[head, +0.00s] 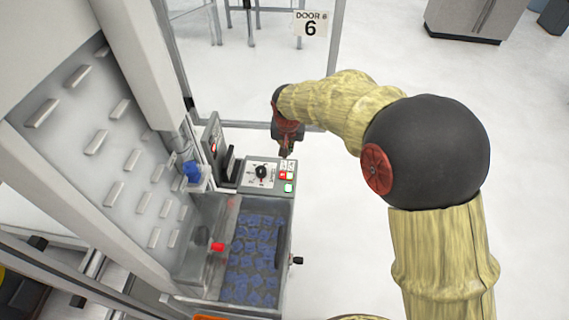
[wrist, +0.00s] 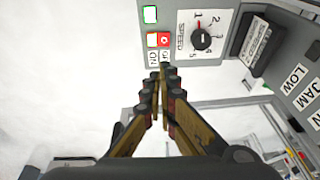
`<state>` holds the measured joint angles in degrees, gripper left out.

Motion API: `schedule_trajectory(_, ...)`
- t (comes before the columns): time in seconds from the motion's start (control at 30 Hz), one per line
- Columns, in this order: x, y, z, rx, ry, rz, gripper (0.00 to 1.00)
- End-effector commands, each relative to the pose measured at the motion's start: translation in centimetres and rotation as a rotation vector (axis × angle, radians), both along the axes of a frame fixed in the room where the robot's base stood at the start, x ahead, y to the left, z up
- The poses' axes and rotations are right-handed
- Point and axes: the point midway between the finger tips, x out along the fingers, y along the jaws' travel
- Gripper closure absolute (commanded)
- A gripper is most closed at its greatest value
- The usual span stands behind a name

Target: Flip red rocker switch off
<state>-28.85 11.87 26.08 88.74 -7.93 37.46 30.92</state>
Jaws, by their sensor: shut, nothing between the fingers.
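The red switch (wrist: 165,40) is a small red square with a pale round mark on a grey control panel. In the head view the red switch (head: 283,174) sits at the panel's right side. My gripper (wrist: 160,74) is shut and empty, its fingertips together just below the label in the wrist view. In the head view my gripper (head: 286,152) is just above the switch in the picture. I cannot tell whether the tips touch the panel.
A green-lit button (wrist: 150,14) is near the switch, and a SPEED dial (wrist: 202,38) is to its right. An upright black-handled part (wrist: 258,45) stands beyond the dial. A bin of blue pieces (head: 252,265) lies below the panel.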

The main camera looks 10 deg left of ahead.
Motion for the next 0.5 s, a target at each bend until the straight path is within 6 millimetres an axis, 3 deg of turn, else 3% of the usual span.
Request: schedule_trajectory(0.5, 0.23, 0.25, -1.06, -0.002, 0.004, 0.001, 1.0)
